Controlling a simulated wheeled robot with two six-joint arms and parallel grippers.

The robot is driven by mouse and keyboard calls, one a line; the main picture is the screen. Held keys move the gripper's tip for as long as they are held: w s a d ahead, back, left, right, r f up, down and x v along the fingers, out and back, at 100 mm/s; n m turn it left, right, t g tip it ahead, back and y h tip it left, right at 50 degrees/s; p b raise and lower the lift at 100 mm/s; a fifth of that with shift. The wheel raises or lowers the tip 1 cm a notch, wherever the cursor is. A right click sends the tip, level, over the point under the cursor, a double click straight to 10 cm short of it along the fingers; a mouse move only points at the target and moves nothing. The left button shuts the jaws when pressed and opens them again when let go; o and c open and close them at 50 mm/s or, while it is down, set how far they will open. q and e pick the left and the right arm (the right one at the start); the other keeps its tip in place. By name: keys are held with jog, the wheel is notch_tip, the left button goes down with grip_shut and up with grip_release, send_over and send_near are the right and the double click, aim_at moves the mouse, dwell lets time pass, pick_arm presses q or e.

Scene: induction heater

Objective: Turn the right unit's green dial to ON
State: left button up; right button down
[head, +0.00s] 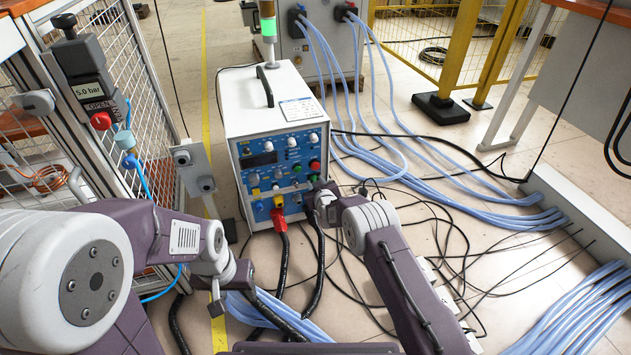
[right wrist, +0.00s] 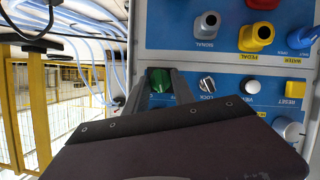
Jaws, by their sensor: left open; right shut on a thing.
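The white unit (head: 262,101) with a blue panel stands on the floor at the centre of the head view. Its green dial (right wrist: 160,80) sits between the fingers of my right gripper (right wrist: 158,92) in the right wrist view, where the panel appears upside down. The right gripper is shut on the dial. In the head view, my right gripper (head: 318,197) is at the panel's lower right edge and hides the dial there. The dial's setting cannot be read. My left gripper (head: 229,290) is open and empty, low in front of the unit and apart from it.
A lock knob (right wrist: 206,85) and view knob (right wrist: 251,87) lie beside the dial. A red plug (head: 279,221) with black cable hangs from the panel. Blue hoses (head: 430,175) and black cables cover the floor at right. A mesh cage (head: 120,50) stands at left.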

jog(key=shift+w+d+f+m+g+y+b, duration=0.1)
jog(key=shift+m+g+y, duration=0.1)
jog(key=shift+m+y, duration=0.95)
jog(key=shift+s+d+m+g+y+b, duration=0.15)
jog(key=shift+m+y, duration=0.5)
jog(key=shift+m, duration=0.85)
jog(key=shift+w+d+f+m+g+y+b, duration=0.15)
jog(key=shift+m+g+y, duration=0.1)
jog(key=shift+m+y, duration=0.9)
jog(key=shift+r+m, duration=0.2)
jog(key=shift+m, duration=0.2)
jog(key=c, duration=1.1)
grip_release()
